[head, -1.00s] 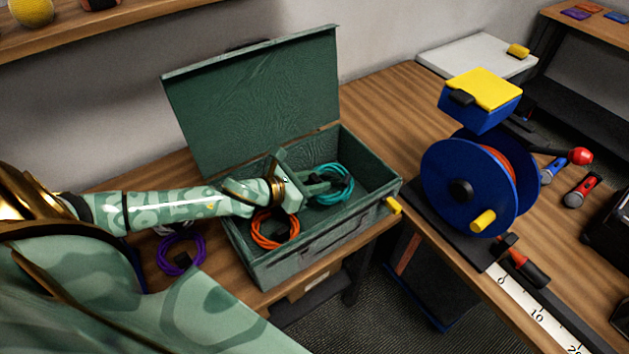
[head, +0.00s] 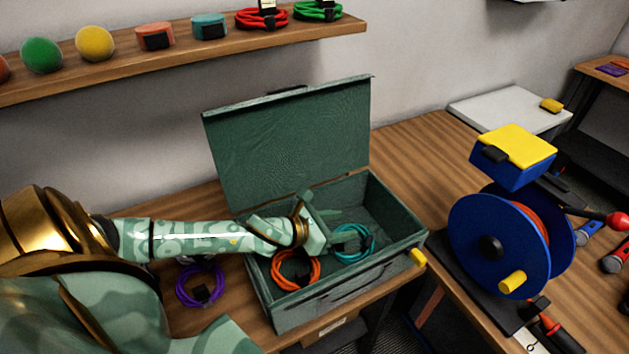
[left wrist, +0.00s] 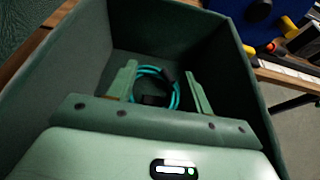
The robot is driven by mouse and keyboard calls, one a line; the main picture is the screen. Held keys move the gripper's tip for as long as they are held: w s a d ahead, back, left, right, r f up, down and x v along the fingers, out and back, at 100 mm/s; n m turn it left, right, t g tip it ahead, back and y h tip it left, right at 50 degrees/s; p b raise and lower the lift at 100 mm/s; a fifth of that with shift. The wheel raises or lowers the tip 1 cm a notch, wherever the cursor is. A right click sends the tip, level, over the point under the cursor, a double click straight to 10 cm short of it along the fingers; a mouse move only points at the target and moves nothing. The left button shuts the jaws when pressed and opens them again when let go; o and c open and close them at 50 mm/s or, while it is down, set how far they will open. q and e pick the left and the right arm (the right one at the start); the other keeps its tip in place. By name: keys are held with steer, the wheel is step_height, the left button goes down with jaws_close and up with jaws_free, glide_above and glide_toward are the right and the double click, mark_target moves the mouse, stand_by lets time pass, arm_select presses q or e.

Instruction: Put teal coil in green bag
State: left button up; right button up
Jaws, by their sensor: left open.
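The teal coil (head: 353,244) lies inside the open green bag (head: 345,294), on its floor. An orange coil (head: 296,269) lies in the bag at its left front. My left gripper (head: 338,226) reaches into the bag from the left, its fingers partly hidden by the wrist and above the teal coil. In the left wrist view the left gripper (left wrist: 158,84) is open, with the teal coil (left wrist: 153,76) lower down between and beyond its fingers. My right gripper is in neither view.
A purple coil (head: 200,285) lies on the table left of the bag. A blue cable reel (head: 480,245) stands right of the bag. A shelf (head: 190,56) above holds balls, tape rolls and red and green coils. The bag lid (head: 290,140) stands open.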

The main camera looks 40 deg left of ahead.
arm_select(q)
steer(key=p+v, duration=0.1)
steer(key=v, duration=1)
steer(key=shift+s+p, duration=0.35)
steer(key=shift+p, duration=0.05)
steer(key=shift+r, duration=0.15)
